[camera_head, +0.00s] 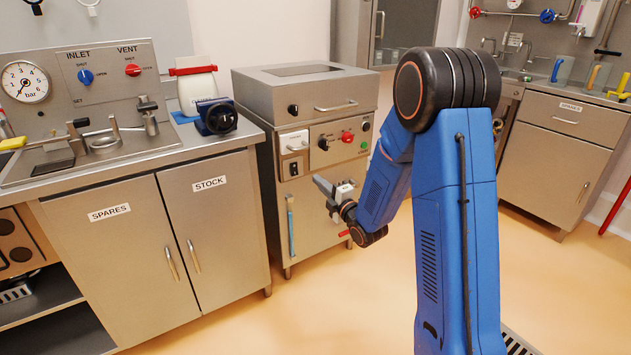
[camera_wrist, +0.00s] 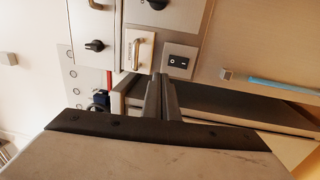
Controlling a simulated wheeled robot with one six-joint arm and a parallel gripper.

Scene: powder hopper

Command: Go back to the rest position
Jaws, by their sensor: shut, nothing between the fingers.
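My gripper (camera_head: 326,187) is at the end of my blue arm, in front of the steel machine (camera_head: 304,95) between the left counter and the cabinet behind. In the wrist view its two dark fingers (camera_wrist: 163,97) lie close together, with nothing between them. Their tips point toward the machine's front panel. That panel shows a black rocker switch (camera_wrist: 180,62), a small plate with a metal handle (camera_wrist: 138,52) and black knobs (camera_wrist: 95,46). I cannot tell whether the fingers touch the panel.
A left counter has doors marked STOCK (camera_head: 208,184) and SPARES (camera_head: 109,213). A blue-handled bar (camera_head: 290,228) is on the machine's front. A drawer cabinet (camera_head: 558,140) stands at the right. The orange floor (camera_head: 330,310) looks clear between them.

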